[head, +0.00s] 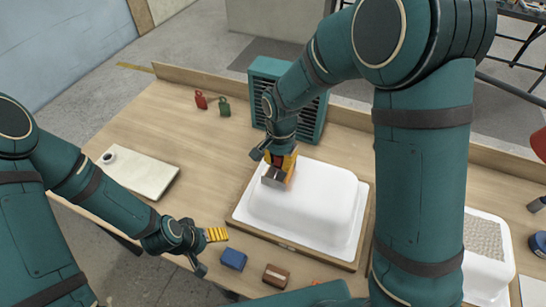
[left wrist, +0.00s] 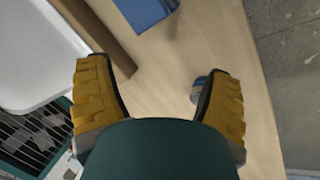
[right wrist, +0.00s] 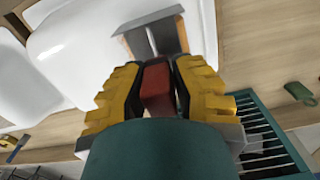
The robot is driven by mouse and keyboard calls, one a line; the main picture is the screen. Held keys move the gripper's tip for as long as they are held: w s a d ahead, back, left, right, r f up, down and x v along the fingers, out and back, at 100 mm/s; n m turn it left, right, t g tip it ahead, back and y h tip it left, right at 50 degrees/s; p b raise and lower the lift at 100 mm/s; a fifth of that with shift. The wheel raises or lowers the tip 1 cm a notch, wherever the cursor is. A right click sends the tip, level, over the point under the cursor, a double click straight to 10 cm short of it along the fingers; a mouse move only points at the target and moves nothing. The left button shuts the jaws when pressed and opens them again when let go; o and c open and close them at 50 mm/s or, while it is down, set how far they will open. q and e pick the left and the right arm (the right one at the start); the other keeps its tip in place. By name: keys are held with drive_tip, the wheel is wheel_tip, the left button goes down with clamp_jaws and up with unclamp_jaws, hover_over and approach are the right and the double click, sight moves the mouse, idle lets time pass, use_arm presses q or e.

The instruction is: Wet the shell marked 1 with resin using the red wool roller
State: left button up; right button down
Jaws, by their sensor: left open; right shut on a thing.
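A white upturned tub shell (head: 315,200) lies on a wooden board in the middle of the bench. A second white shell (head: 480,272) with a grey textured patch is at the right, partly behind my right arm. I cannot read a number on either. My right gripper (head: 283,160) is shut on a red-handled tool (right wrist: 157,88) with a grey metal head, over the near shell's upper left part. I cannot tell whether the head touches the shell or whether this is the wool roller. My left gripper (head: 212,245) is open and empty, left of the board.
A teal louvred box (head: 265,70) stands behind the shell. Small red (head: 200,99) and green (head: 224,106) items are beside it. A pale slab (head: 140,175) with a white cup lies left. A blue block (head: 233,259) and a brown block (head: 277,276) lie at the front. The bench's left-centre is clear.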

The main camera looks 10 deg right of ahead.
use_arm(q)
drive_tip(key=shift+r, duration=0.15)
use_arm(e)
drive_tip(key=shift+s+d, duration=0.7)
drive_tip(key=shift+d, duration=0.35)
drive_tip(key=shift+s+d, duration=0.7)
drive_tip(key=shift+d, duration=0.3)
